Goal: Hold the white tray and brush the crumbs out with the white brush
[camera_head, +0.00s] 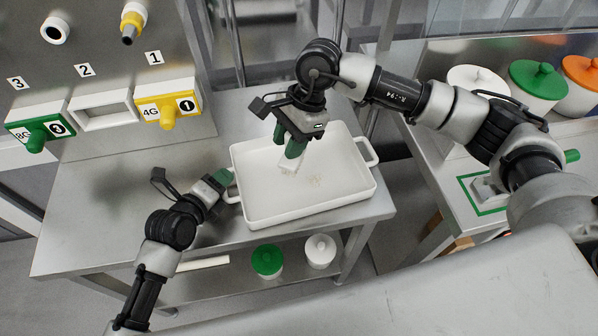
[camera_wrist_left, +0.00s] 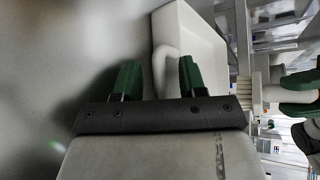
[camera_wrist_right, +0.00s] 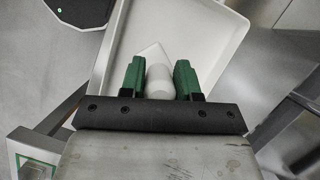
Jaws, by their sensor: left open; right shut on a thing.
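The white tray (camera_head: 262,207) stands on the steel table, with a loop handle at each end. A few small pale crumbs (camera_head: 316,181) lie on its floor. My right gripper (camera_head: 291,150) is shut on the white brush (camera_head: 289,165) and holds it inside the tray, left of the crumbs. The brush handle also shows between the green fingers in the right wrist view (camera_wrist_right: 159,82). My left gripper (camera_head: 224,184) is open at the tray's left handle. In the left wrist view the handle (camera_wrist_left: 161,62) lies between the open fingers (camera_wrist_left: 158,80).
A dispenser panel with a yellow-nozzled unit (camera_head: 168,106) and a green-nozzled unit (camera_head: 37,127) stands at the left back. Lidded jars (camera_head: 538,80) stand on the right counter. Two more jars (camera_head: 267,260) sit on the shelf below. The table's left part (camera_head: 100,215) is clear.

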